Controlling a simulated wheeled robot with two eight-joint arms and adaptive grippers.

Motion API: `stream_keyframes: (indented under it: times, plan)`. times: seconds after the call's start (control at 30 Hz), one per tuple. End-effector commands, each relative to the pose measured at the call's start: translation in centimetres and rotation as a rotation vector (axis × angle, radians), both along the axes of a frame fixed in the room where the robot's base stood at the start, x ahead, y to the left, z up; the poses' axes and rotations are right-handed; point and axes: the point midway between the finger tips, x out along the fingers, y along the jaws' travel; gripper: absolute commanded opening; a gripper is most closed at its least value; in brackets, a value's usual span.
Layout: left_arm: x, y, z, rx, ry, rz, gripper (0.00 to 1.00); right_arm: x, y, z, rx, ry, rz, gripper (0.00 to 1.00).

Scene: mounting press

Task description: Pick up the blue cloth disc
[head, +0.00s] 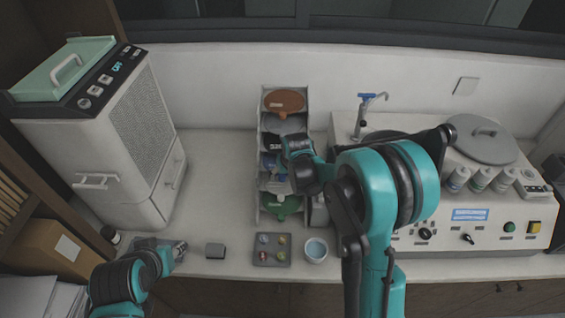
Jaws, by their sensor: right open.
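A pale upright rack (261,215) on the counter holds cloth discs in tiers: brown (284,101) at the top, dark grey below it, blue (267,160) around the middle, and green (281,208) at the bottom. The blue disc is mostly hidden behind my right arm and gripper. My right gripper (276,184) is open at the front of the rack's middle tiers; I cannot tell whether it touches a disc. My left gripper (180,250) is low over the counter at the left, away from the rack; its jaw state is unclear.
A polishing machine (470,240) with a tap and round lid (481,139) fills the right. A mounting press (95,150) stands left. A small grey block (215,251), a tray of coloured pieces (271,262) and a cup (316,250) sit in front of the rack.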

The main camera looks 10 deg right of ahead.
Motion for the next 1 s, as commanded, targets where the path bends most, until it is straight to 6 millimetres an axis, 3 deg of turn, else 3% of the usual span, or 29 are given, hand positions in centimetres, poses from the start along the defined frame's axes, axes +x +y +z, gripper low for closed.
stream_keyframes:
  times: [0.23,0.5,1.0]
  plan:
    - [0.0,0.0,0.0,0.0,0.0,0.0,0.36,0.1,0.0,-0.1,0.0,0.0,0.0,0.68]
    - [0.0,0.0,0.0,0.0,0.0,0.0,0.36,0.1,0.0,-0.1,0.0,0.0,0.0,0.0]
    - [0.0,0.0,0.2,0.0,0.0,0.0,0.36,0.1,-0.1,0.9,0.0,-0.002,0.0,0.0]
